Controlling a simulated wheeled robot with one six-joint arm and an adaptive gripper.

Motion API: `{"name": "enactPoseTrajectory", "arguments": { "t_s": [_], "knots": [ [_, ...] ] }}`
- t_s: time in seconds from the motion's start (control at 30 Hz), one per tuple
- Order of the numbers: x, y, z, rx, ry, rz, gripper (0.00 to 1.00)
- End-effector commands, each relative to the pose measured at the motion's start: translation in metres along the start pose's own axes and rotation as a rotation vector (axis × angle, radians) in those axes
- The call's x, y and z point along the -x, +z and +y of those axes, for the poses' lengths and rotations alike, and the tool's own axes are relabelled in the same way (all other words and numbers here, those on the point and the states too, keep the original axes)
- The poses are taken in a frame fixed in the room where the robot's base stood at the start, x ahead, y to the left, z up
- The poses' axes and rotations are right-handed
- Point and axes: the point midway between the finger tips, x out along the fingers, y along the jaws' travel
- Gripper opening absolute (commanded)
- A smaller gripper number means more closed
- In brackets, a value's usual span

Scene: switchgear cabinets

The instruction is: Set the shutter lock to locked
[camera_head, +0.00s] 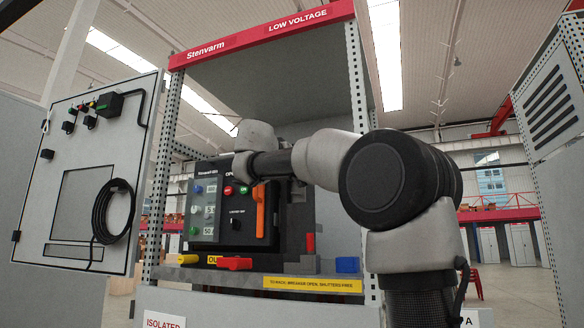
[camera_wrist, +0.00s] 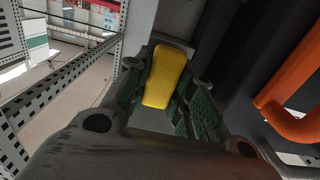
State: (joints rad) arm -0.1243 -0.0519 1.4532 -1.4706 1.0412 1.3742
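In the wrist view my gripper (camera_wrist: 168,85) has its green fingers apart, with a yellow block-shaped piece (camera_wrist: 165,77) showing between them. Whether the fingers touch it I cannot tell. In the head view a yellow knob (camera_head: 188,259) sits at the left of the ledge below the breaker (camera_head: 205,210); it may be the same piece. A red handle (camera_head: 235,263) lies beside it, partly over a yellow label. No readable label names the shutter lock. In the head view my arm reaches across the breaker's top, and my fingertips cannot be made out.
An orange handle (camera_head: 260,210) stands on the breaker front and shows close on the right in the wrist view (camera_wrist: 290,95). A blue block (camera_head: 347,265) sits at the ledge's right. A perforated post (camera_head: 168,150) and an open door (camera_head: 88,185) are at left.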

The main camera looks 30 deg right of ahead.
Motion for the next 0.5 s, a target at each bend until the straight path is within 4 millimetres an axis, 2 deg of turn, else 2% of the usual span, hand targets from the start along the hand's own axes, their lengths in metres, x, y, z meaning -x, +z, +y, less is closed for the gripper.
{"name": "enactPoseTrajectory", "arguments": {
  "t_s": [0.17, 0.4, 0.5],
  "knots": [
    [0.002, 0.0, 0.0, 0.0, -0.001, 0.0, 0.0],
    [0.036, 0.0, -0.002, 0.0, -0.005, -0.001, 0.0],
    [0.043, 0.001, -0.001, 0.0, -0.002, -0.001, 0.0]
  ]
}}
